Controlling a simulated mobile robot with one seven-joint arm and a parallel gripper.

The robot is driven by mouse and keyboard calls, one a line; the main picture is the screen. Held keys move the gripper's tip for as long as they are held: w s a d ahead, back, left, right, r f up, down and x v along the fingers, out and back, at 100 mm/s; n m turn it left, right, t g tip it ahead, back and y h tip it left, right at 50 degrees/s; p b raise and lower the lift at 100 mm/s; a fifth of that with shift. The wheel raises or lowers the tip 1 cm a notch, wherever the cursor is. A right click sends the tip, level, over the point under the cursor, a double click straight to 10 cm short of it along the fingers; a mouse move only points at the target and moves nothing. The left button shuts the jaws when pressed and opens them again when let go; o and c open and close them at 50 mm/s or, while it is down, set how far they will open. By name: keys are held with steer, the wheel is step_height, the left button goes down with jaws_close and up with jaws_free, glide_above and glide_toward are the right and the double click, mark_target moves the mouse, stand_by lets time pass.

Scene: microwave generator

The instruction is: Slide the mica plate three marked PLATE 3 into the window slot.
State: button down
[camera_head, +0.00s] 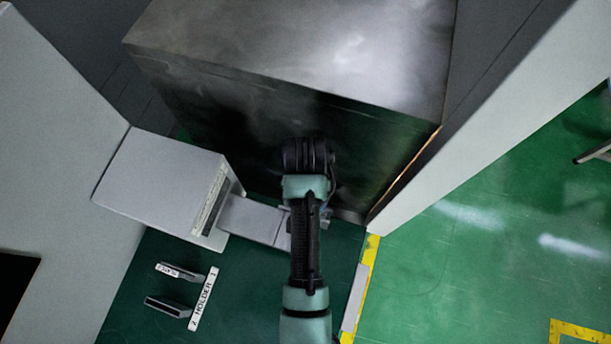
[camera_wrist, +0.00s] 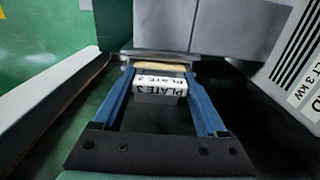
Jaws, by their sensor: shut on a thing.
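The mica plate three (camera_wrist: 158,68) shows in the wrist view as a tan edge with a white block behind it marked PLATE 3. My gripper (camera_wrist: 160,80) has its two blue fingers shut on this block, one on each side. The plate's front edge is right at a grey metal flange seam (camera_wrist: 165,53) on the waveguide, where the window slot appears to be. I cannot tell whether the edge is inside the slot or just in front of it. In the head view my arm hides the plate, the fingertips and the slot.
The grey waveguide (camera_head: 252,219) runs from a light grey box (camera_head: 160,184) towards my arm. A large dark metal cabinet (camera_head: 290,60) stands behind.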

steer(key=shift+f+b, duration=0.35)
steer(key=shift+f, duration=0.3)
jaws_free()
steer(key=shift+r, duration=0.1)
step_height(320, 180, up, 6)
steer(key=shift+w+f+b, duration=0.1)
steer(key=shift+f+b, duration=0.05)
steer(key=shift+b, duration=0.4)
step_height(320, 180, up, 7)
steer(key=p, duration=0.6)
